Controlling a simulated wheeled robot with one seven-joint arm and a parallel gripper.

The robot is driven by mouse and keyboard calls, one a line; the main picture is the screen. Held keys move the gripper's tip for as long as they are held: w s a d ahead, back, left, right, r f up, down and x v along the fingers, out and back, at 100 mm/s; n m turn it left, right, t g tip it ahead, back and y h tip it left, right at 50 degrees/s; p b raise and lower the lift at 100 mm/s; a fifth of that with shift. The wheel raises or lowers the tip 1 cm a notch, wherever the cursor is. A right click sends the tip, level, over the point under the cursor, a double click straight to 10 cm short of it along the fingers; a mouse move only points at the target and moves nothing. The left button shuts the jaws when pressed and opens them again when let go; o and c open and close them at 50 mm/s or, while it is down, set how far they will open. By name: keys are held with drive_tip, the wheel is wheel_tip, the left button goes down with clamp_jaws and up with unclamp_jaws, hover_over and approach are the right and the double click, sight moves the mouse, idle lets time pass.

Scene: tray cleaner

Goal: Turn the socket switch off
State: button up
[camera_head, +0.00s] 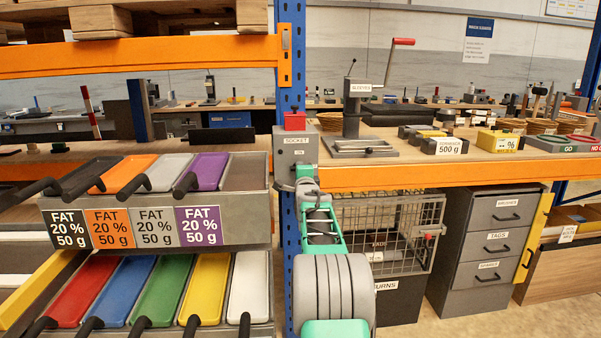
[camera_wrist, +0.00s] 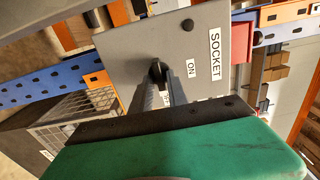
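The grey socket box (camera_head: 296,150) is mounted on the blue post, with a SOCKET label on its front. It also fills the upper middle of the wrist view (camera_wrist: 130,45). Its black switch knob (camera_wrist: 157,70) sits below the ON label (camera_wrist: 191,68). Another label between my fingers is mostly hidden. My gripper (camera_wrist: 161,80) reaches the box front. Its two grey fingers are close together with the knob between their tips, and appear shut on it. In the head view my gripper (camera_head: 306,184) covers the lower part of the box.
A red block (camera_head: 295,121) sits on top of the box. To the left is a rack of colored trays with black handles (camera_head: 130,180). To the right are an orange-edged workbench (camera_head: 450,174), a wire basket (camera_head: 400,230) and a grey drawer unit (camera_head: 490,245).

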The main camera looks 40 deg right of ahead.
drive_tip(key=shift+o, duration=1)
drive_tip(key=v, duration=0.7)
drive_tip(key=shift+s+a, duration=0.25)
drive_tip(key=shift+s, duration=0.1)
